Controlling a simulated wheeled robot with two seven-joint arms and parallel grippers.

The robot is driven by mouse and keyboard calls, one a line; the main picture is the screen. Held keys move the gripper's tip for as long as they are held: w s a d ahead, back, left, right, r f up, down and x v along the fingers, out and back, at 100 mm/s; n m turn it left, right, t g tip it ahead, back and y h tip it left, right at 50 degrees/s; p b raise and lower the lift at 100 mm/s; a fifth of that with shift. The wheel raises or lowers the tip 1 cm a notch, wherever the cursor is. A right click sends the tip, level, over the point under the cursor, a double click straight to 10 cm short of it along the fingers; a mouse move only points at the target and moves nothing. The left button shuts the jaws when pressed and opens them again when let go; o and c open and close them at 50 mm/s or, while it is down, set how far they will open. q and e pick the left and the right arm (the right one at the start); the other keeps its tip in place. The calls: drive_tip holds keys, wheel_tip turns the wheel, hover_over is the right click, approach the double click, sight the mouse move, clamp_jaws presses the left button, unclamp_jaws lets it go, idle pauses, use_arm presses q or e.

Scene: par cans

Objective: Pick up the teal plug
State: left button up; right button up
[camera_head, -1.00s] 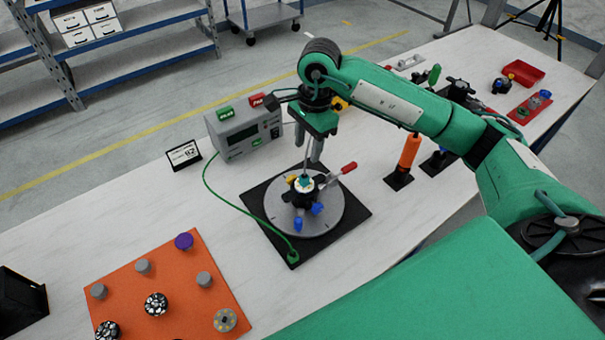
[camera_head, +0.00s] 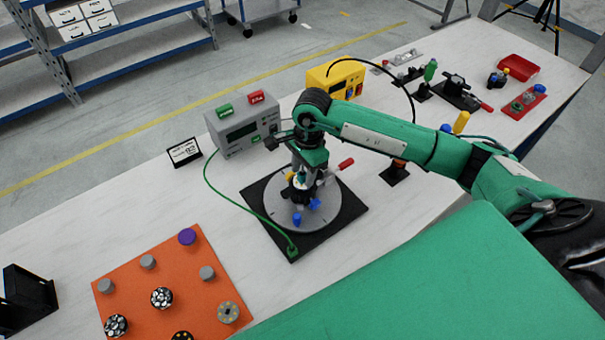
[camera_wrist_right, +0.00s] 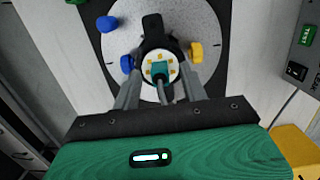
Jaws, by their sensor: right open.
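The teal plug (camera_wrist_right: 159,68) shows in the right wrist view, at the centre of a round white face with yellow marks. This sits on a black fixture (camera_wrist_right: 153,32) on a grey round plate (camera_head: 272,208). My right gripper (camera_wrist_right: 163,78) is open, with its two fingers on either side of the white face and plug. I cannot tell whether the fingers touch anything. In the head view my right gripper (camera_head: 303,170) points down over the fixture and mostly hides the plug. My left gripper is not in view.
Blue knobs (camera_head: 315,204) and a red-handled lever (camera_head: 346,164) stick out around the fixture. A grey meter box (camera_head: 243,130) and a yellow box (camera_head: 325,78) stand behind. A green cable (camera_head: 222,198) runs to the black base. An orange board (camera_head: 190,290) with round pieces lies at left.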

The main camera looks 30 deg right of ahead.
clamp_jaws()
drive_tip(key=shift+r, duration=0.15)
